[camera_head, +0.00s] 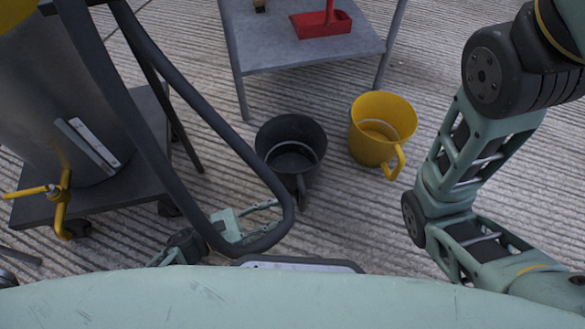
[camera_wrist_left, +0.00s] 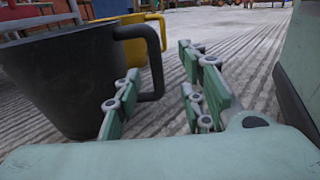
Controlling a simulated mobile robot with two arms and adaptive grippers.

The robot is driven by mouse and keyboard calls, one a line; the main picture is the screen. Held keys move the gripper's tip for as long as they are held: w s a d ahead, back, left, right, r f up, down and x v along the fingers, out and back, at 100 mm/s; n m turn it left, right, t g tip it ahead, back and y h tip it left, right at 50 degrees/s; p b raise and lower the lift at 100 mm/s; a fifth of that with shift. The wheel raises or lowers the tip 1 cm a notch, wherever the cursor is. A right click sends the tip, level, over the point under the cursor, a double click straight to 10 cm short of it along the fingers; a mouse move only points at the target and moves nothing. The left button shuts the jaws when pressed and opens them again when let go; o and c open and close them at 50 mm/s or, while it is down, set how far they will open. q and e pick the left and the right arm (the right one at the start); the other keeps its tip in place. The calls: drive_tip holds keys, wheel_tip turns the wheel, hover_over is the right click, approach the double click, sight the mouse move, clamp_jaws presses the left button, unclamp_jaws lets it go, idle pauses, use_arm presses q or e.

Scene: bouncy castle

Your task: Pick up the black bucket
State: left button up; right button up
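The black bucket (camera_head: 290,137) stands upright on the ribbed floor, its side handle (camera_head: 301,188) facing toward me. It fills the left of the left wrist view (camera_wrist_left: 60,85), with its handle (camera_wrist_left: 157,60) reaching to the right. My left gripper (camera_head: 268,215) is low, on the near side of the bucket, partly hidden by a dark cart bar. In the left wrist view the fingers (camera_wrist_left: 162,82) are apart, and the handle shows ahead of the gap between them. I cannot tell whether they touch it. My right arm enters from the right; its gripper is not visible.
A yellow bucket (camera_head: 373,152) stands close right of the black one. Behind is a grey table (camera_head: 290,52) with a red dustpan (camera_head: 322,24). A cart (camera_head: 135,165) carrying a metal drum (camera_head: 50,110) is at left; its dark curved bar (camera_head: 205,118) passes over my left gripper.

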sight(302, 200)
use_arm(q)
drive_tip(key=b+x, duration=0.1)
drive_tip(key=x, duration=0.1)
drive_tip(key=b+x, duration=0.1)
drive_tip(key=x, duration=0.4)
drive_tip(key=shift+w+r+b, duration=0.4)
drive_tip(key=shift+w, duration=0.05)
clamp_jaws()
